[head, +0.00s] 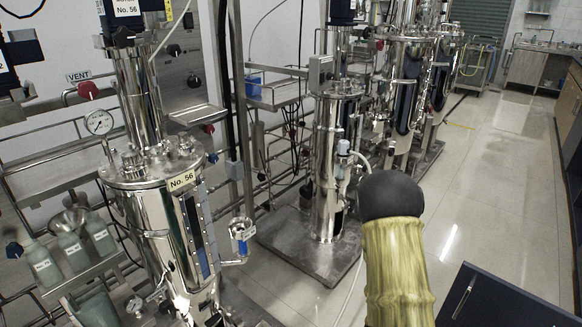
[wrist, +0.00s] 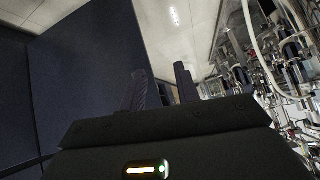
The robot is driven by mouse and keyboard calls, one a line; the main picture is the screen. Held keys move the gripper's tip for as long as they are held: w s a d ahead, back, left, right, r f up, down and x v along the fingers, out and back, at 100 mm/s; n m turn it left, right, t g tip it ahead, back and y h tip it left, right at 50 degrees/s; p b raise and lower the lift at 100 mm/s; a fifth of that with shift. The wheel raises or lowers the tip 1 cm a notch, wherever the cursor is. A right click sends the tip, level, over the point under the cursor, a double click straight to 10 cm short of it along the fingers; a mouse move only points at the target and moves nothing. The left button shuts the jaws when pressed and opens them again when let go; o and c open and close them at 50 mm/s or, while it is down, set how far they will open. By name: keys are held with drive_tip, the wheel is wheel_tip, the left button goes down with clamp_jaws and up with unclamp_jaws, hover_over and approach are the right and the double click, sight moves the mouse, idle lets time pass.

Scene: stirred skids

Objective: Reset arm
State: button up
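My gripper (wrist: 160,74) shows in the wrist view, with its two dark fingers apart and nothing between them. The fingers point toward the pale floor. A large dark blue panel (wrist: 80,75) fills the left of that view, close to the left finger. Whether they touch cannot be told. My gripper is not visible in the head view. Part of my arm, with a black rounded joint, stands at the lower middle right there.
A steel tank labelled No. 56 (head: 150,225) stands at left in the head view. Another steel vessel (head: 330,160) stands on a grey skid base (head: 290,245). A dark cabinet (head: 510,297) is at lower right. The aisle floor (head: 490,190) is clear.

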drive_tip(key=a+r+n+g+y, duration=0.1)
drive_tip(key=a+r+n+y, duration=0.5)
drive_tip(key=a, duration=0.4)
drive_tip(key=s+a+r+n+g, duration=0.3)
drive_tip(key=s+a+r+n, duration=0.2)
drive_tip(key=s+r, duration=0.45)
drive_tip(key=w+r+p+v, duration=0.1)
drive_tip(key=w+p+v, duration=0.2)
drive_tip(key=p+v, duration=1.2)
drive_tip(key=w+d+p+v, duration=0.1)
drive_tip(key=w+p+v, duration=0.3)
drive_tip(key=p+v, duration=1.2)
drive_tip(key=shift+w+d+r+y, duration=0.25)
drive_tip(key=shift+d+r+y, duration=0.05)
drive_tip(key=shift+d+r, duration=0.1)
